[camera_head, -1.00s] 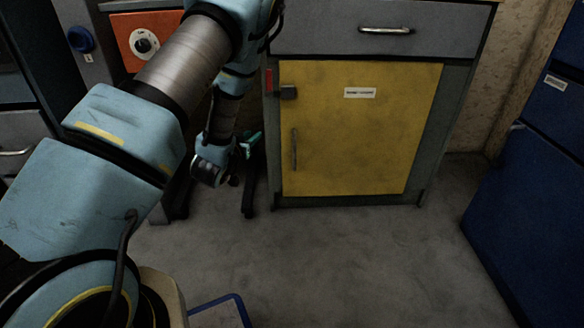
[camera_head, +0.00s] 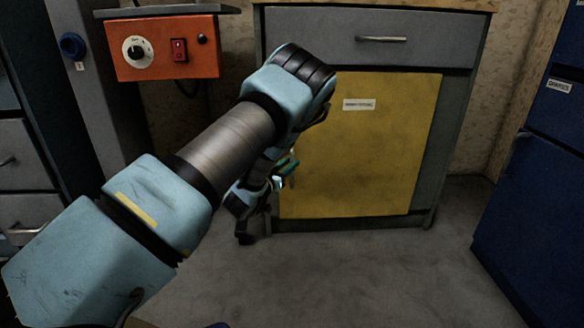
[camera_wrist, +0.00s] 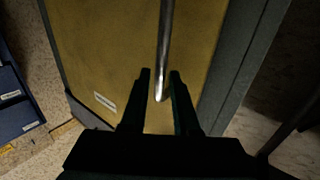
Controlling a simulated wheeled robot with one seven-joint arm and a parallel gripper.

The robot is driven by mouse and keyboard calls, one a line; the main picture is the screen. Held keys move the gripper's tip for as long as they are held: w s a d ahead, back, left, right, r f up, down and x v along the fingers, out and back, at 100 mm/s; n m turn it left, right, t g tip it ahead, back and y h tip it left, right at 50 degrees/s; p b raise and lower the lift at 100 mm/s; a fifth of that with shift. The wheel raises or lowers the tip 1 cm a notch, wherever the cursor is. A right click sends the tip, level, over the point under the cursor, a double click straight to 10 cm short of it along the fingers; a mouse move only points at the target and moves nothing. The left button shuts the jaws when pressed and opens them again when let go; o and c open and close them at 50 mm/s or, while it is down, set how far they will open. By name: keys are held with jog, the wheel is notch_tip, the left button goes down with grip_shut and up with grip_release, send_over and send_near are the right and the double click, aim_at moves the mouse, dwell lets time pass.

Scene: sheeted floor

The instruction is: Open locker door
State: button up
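The yellow locker door (camera_head: 365,150) is closed in the grey cabinet, with a small white label near its top. In the wrist view the door (camera_wrist: 105,45) fills the upper middle. Its metal bar handle (camera_wrist: 165,40) runs down the picture and ends between my fingertips. My gripper (camera_wrist: 160,78) is open, with one finger on each side of the handle's end; I cannot tell whether either finger touches it. In the head view my gripper (camera_head: 284,172) is at the door's left edge, and my arm hides the handle and latch there.
A grey drawer (camera_head: 350,38) with a handle is above the door. An orange control box (camera_head: 168,48) is at the upper left. A blue cabinet (camera_head: 530,200) stands at the right. The floor (camera_head: 350,275) before the door is clear.

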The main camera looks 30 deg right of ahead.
jog(key=shift+x, duration=1.05)
grip_shut()
dwell(0.7)
